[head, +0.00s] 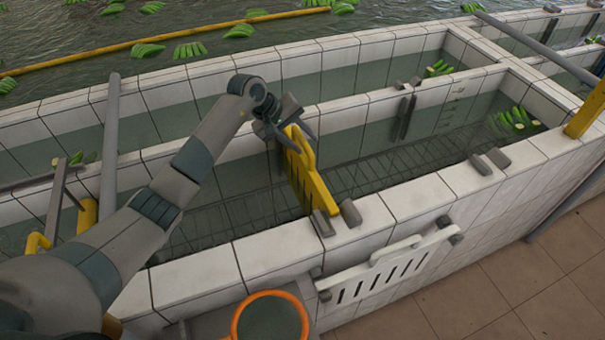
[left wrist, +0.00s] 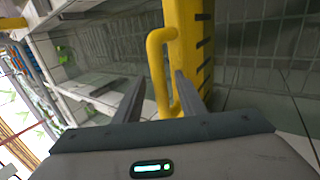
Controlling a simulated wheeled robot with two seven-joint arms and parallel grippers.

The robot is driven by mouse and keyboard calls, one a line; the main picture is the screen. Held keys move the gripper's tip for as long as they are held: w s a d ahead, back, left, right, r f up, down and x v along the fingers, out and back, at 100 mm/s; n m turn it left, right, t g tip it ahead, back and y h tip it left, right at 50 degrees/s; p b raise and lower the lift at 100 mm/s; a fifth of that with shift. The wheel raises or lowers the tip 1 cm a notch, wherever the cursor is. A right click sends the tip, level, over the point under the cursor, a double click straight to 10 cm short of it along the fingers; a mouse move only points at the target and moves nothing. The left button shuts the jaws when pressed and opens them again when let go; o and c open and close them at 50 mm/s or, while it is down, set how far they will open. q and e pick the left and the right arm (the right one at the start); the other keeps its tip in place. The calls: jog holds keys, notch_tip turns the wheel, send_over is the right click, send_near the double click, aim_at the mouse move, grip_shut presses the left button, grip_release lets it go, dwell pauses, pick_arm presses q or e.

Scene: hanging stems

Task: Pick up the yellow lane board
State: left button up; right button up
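The yellow lane board (head: 318,189) stands on edge across the near water channel, its near end by a pair of grey blocks on the tiled wall. Its slotted face and looped handle (left wrist: 157,72) show in the left wrist view. My left gripper (head: 285,127) is at the board's upper part in the head view. In the left wrist view its two fingers (left wrist: 160,98) are apart, one on each side of the handle, with a gap visible on the left side. Contact on the right finger cannot be told. My right gripper is not in view.
A white slotted board (head: 388,268) hangs on the outer wall. Tiled channel walls (head: 425,195) and grey guide blocks (head: 488,161) surround the water. An orange-rimmed round container (head: 236,325) is at the bottom. Green bunches (head: 517,119) float at the right. A grey pole (head: 110,150) stands left.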

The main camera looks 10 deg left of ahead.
pick_arm(q)
jog(key=shift+d+f, duration=0.1)
jog(key=shift+f, duration=0.1)
dwell(0.3)
grip_shut()
jog(key=shift+w+r, duration=0.1)
jog(key=shift+r, duration=0.05)
